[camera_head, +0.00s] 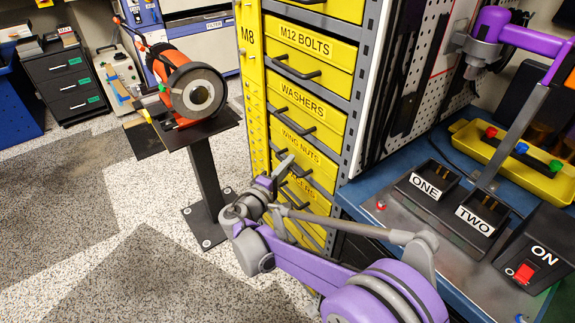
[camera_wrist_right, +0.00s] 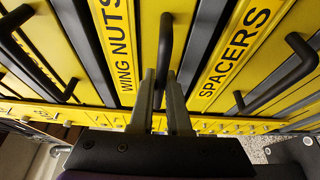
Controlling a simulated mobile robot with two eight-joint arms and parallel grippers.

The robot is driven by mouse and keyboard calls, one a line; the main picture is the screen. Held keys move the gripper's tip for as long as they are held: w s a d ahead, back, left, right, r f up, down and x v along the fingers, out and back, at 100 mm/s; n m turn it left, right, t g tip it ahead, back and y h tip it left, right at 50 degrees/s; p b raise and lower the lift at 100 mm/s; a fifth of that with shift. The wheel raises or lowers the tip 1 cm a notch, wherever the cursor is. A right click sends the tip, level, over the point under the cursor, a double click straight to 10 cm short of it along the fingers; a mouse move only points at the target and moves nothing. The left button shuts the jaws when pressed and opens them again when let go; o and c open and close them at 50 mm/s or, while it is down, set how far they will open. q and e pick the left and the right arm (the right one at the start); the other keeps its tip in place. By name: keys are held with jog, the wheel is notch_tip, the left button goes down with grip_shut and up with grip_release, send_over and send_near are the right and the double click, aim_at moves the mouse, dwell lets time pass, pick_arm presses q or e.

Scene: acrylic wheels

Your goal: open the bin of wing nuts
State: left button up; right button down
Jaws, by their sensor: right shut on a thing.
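The wing nuts bin (camera_head: 312,157) is a yellow drawer in the tall grey rack, below the washers bin (camera_head: 305,106). Its front and label also show in the right wrist view (camera_wrist_right: 118,45). Its black bar handle (camera_wrist_right: 166,45) runs between the fingers of my right gripper (camera_wrist_right: 161,76), which is shut on it. In the head view the right gripper (camera_head: 284,166) is at the bin's front and partly hides the handle. The bin's front looks about level with its neighbours. My left gripper is not in view.
The spacers bin (camera_wrist_right: 235,50) and its handle (camera_wrist_right: 280,75) are close beside the gripper. A workbench (camera_head: 365,190) with black boxes stands right of the rack. A black pedestal (camera_head: 205,190) carries an orange machine at left.

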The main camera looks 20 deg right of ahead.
jog(key=shift+a, duration=0.1)
pick_arm(q)
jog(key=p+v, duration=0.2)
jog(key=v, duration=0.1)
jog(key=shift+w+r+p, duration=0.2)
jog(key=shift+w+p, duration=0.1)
jog(key=shift+p, duration=0.1)
pick_arm(e)
jog(key=s+a, duration=0.3)
jog(key=a, duration=0.5)
jog(key=s+a, duration=0.3)
jog(key=a, duration=0.6)
jog(key=shift+s+a, duration=0.15)
jog(key=c, duration=0.9)
grip_release()
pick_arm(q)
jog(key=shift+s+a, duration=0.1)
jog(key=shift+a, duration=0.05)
pick_arm(e)
jog(key=shift+s, duration=0.1)
